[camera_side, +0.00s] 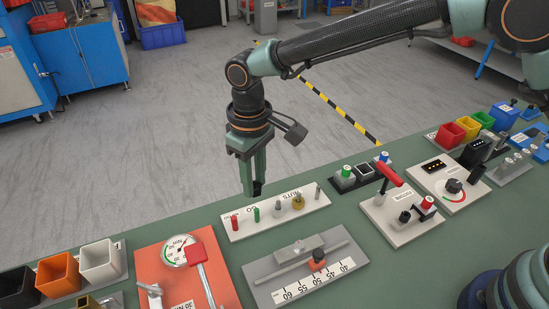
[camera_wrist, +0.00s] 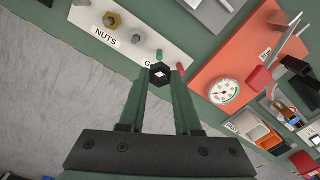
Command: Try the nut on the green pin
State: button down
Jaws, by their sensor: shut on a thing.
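My gripper (camera_side: 254,190) points down and is shut on a black hex nut (camera_wrist: 160,75), which sits between the fingertips with its hole showing in the wrist view. It hangs above the back edge of the white nuts board (camera_side: 308,209), apart from the pins. The green pin (camera_side: 257,214) stands on that board, below the gripper in the side view. In the wrist view the green pin (camera_wrist: 159,56) shows just beyond the nut. The red pin (camera_side: 235,222) stands left of the green one. A brass nut (camera_side: 298,202) and a grey nut (camera_side: 278,211) are to the right.
A bare grey pin (camera_side: 318,191) stands at the board's right end. An orange panel with a gauge (camera_side: 180,251) is at the left. A grey slide panel with a scale (camera_side: 305,272) lies in front. A panel with a red-handled lever (camera_side: 390,174) is at the right.

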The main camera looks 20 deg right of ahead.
aim_at(257, 209)
jog(key=shift+f, duration=2.45)
jog(key=shift+f, duration=1.2)
dwell(0.8)
dwell(0.9)
jog(key=shift+c, duration=0.6)
grip_release()
jog(key=shift+r, duration=4)
